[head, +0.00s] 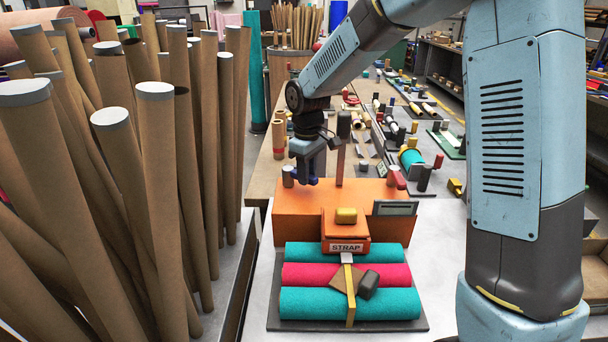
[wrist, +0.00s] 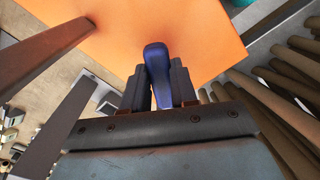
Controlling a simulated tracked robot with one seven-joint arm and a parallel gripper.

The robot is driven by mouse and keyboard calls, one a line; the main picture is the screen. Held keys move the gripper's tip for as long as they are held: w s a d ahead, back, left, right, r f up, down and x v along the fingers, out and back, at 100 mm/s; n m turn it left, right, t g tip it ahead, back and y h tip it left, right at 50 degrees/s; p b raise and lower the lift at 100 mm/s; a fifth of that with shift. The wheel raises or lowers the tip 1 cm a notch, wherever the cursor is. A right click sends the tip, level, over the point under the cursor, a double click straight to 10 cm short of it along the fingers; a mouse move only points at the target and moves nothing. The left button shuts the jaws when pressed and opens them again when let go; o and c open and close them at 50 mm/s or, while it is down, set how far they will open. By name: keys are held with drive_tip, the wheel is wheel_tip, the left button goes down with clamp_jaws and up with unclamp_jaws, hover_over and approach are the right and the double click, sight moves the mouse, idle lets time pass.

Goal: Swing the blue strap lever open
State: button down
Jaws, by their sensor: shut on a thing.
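The blue strap lever (wrist: 157,62) stands between the two dark fingers of my gripper (wrist: 158,88) in the wrist view, with its rounded end showing beyond them. My gripper is shut on it. In the head view, my gripper (head: 307,165) hangs at the back left of the orange strapping machine (head: 300,212), and the lever is mostly hidden there by the fingers. The machine's front block carries a STRAP label (head: 346,247) and a yellow button (head: 346,215). A yellow strap (head: 350,305) runs down over the rolls in front.
Two teal felt rolls (head: 315,303) and a red one (head: 312,274) lie on a dark mat before the machine. Tall cardboard tubes (head: 165,190) crowd the left. A small display panel (head: 395,208) is at the machine's right.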

drive_tip(key=shift+w+d+n, duration=0.15)
drive_tip(key=shift+w+n, duration=0.1)
drive_tip(key=shift+n, duration=0.15)
drive_tip(key=c, duration=0.9)
unclamp_jaws()
drive_tip(key=shift+r, duration=0.1)
wheel_tip(320, 180, up, 14)
drive_tip(key=shift+f, duration=0.2)
